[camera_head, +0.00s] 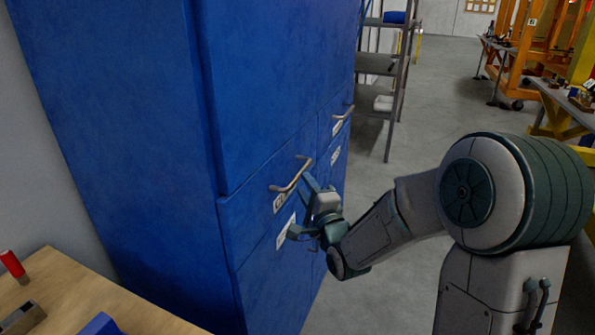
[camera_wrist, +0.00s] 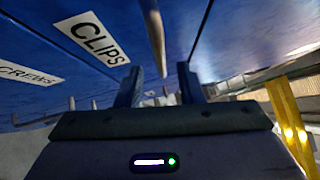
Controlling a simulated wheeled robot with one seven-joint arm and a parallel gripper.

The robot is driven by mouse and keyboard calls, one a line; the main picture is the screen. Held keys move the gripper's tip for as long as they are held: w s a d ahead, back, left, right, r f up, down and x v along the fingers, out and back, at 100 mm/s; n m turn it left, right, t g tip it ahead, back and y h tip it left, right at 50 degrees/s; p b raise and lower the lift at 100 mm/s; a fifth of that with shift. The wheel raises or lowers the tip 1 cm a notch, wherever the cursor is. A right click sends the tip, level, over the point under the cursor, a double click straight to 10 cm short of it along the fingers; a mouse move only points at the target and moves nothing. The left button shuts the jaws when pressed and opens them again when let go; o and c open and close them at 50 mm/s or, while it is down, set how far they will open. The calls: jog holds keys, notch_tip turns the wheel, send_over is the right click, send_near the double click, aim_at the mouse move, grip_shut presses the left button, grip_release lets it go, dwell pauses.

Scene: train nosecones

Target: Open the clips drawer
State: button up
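The clips drawer (camera_head: 250,207) is in the blue cabinet, at the upper left of the drawer group, and its front looks flush with the cabinet. Its label, CLIPS (camera_wrist: 92,38), reads clearly in the wrist view and is partly hidden in the head view. Its bar handle (camera_head: 290,177) also shows in the wrist view (camera_wrist: 154,38), lined up with the gap between my fingers. My gripper (camera_head: 300,207) is open and empty beside the drawer front, its upper finger close to the handle. I cannot tell whether they touch.
A drawer with a label ending in CREWS (camera_wrist: 30,73) lies beneath. Another handle (camera_head: 343,121) is on the drawer to the right. A wooden table (camera_head: 85,300) stands at lower left, and a grey shelf rack (camera_head: 385,70) behind the cabinet. Open floor (camera_head: 430,110) lies to the right.

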aim_at(298, 175)
jog(key=shift+x, duration=2.8)
jog(key=shift+a, duration=0.1)
grip_shut()
